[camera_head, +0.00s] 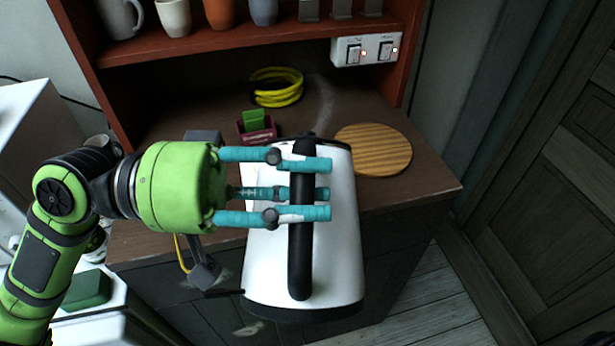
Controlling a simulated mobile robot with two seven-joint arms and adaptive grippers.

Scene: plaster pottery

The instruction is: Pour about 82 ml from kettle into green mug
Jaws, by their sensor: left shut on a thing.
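The white kettle (342,240) with its black handle (300,250) is in the middle of the head view, in front of the wooden counter. My left gripper (318,190) comes in from the left, and its teal fingers are shut on the kettle's handle. The kettle's far end overlaps the counter in the picture; I cannot tell how high it is held. I see no green mug; it may be hidden behind the kettle or out of view. My right gripper is not in view.
A round wooden board (375,150) lies on the counter, right of the kettle. A yellow coil (276,88) and a small dark red box (248,136) with a green piece are behind. Several cups, including an orange one (219,14), stand on the shelf (250,38) above.

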